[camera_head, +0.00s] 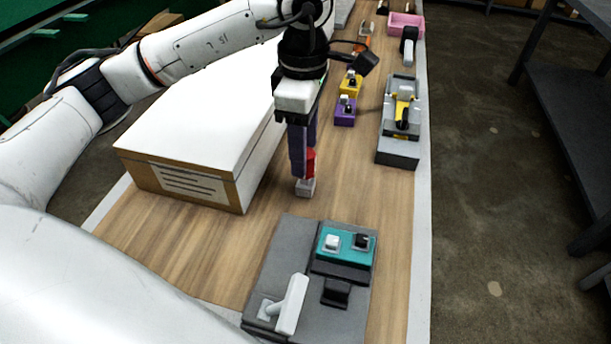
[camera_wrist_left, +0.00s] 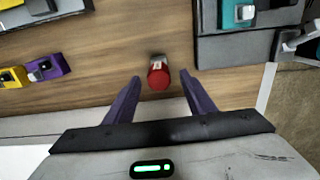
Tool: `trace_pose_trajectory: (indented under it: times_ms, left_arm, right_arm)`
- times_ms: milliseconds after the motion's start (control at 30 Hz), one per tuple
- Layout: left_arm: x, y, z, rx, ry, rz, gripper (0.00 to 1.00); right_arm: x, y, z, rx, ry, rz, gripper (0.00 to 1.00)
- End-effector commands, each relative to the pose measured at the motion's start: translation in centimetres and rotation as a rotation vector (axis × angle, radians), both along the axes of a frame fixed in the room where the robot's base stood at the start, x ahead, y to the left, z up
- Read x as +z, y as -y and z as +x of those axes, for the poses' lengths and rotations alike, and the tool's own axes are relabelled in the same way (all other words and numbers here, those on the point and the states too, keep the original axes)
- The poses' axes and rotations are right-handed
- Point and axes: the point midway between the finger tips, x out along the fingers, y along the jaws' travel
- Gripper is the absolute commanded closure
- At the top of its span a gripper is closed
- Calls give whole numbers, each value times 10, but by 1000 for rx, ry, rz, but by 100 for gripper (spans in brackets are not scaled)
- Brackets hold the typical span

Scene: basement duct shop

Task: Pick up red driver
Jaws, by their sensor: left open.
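The red driver (camera_head: 311,162) stands on the wooden table beside the large white-topped box, and my gripper partly hides it in the head view. In the left wrist view the driver (camera_wrist_left: 158,76) shows as a red handle with a pale, metallic-looking end. My left gripper (camera_head: 302,172) points down at the driver. In the left wrist view its two purple fingers (camera_wrist_left: 161,78) are spread, one on each side of the driver with gaps between. Whether the fingertips are level with the handle is hard to tell. My right gripper is not in view.
The white-topped box (camera_head: 200,130) stands close left of the gripper. A grey station with a teal panel (camera_head: 346,243) is in front. Purple (camera_head: 344,112) and yellow (camera_head: 350,84) blocks, a grey fixture (camera_head: 398,150) and a pink bin (camera_head: 406,24) are farther back.

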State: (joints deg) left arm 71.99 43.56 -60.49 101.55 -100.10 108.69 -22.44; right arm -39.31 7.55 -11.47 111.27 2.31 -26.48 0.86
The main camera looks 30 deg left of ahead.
Motion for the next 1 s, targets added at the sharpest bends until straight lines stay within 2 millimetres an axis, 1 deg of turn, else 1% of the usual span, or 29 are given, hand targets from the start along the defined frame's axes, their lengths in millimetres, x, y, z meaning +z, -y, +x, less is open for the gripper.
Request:
trace_pose_trajectory:
  times_ms: [33,100,333,600,700,900,967,1000]
  left_arm:
    - [-10,0,-1,-1,-5,1,50]
    - [-19,0,-1,-1,-6,0,50]
    - [-38,0,-1,-2,-6,0,50]
    - [-76,0,1,-2,-6,0,50]
    - [-82,0,1,-2,-5,-1,50]
    - [-83,1,2,-3,-4,-1,50]
    - [-82,1,2,-3,-4,-1,58]
    - [-82,1,2,-2,-4,-1,65]
  right_arm:
    - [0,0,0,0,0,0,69]
    - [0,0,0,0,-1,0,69]
    - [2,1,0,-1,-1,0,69]
    - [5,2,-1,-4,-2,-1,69]
    - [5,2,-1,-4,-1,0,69]
    - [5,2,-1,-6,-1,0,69]
    - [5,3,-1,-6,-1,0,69]
    - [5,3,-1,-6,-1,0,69]
